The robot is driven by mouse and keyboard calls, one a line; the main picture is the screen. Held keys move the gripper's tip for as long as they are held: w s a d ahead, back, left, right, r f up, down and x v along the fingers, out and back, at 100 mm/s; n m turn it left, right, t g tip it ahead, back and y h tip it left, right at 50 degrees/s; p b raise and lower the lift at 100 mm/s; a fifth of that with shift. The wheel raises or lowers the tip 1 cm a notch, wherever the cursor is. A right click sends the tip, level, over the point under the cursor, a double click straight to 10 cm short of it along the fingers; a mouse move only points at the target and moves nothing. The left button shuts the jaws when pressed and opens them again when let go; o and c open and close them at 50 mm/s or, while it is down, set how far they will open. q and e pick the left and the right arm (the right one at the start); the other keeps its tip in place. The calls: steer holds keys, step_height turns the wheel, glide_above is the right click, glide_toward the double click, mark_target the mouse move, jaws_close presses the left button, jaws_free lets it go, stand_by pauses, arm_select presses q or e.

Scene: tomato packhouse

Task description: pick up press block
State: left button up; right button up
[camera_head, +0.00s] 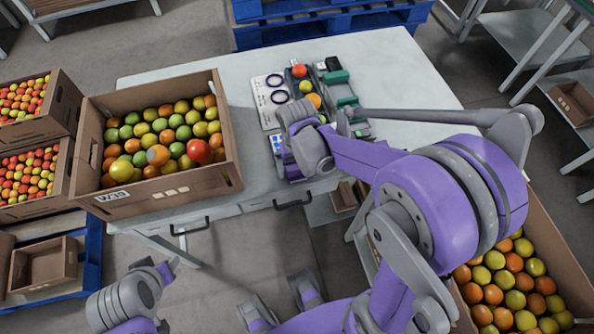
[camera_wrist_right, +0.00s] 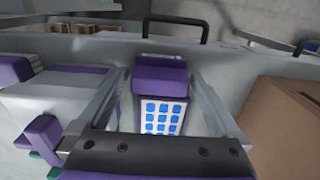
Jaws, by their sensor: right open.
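A purple block (camera_wrist_right: 160,78) that looks like the press block lies near the table's drawer edge in the right wrist view. A panel with a grid of blue squares (camera_wrist_right: 162,116) adjoins it, also visible as a blue and white patch in the head view (camera_head: 277,143). My right gripper (camera_wrist_right: 157,88) is open, with one finger on each side of the block; I cannot tell whether they touch it. In the head view the right gripper (camera_head: 297,160) hides most of the block. My left gripper (camera_head: 165,268) is low at the left, away from the table; its jaws are too small to read.
The white table (camera_head: 205,225) holds a large cardboard box (camera_head: 232,165) of tomatoes at left. Behind my right gripper are a white card with rings (camera_head: 267,105), loose tomatoes (camera_head: 299,71) and green-ended fixtures (camera_head: 337,77). The table's right side is clear.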

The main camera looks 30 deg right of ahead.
mark_target(297, 167)
steer(key=shift+c, duration=0.2)
steer(key=c, duration=1.2)
steer(key=shift+r, duration=0.1)
step_height(297, 167, up, 10)
steer(key=shift+p, duration=0.7)
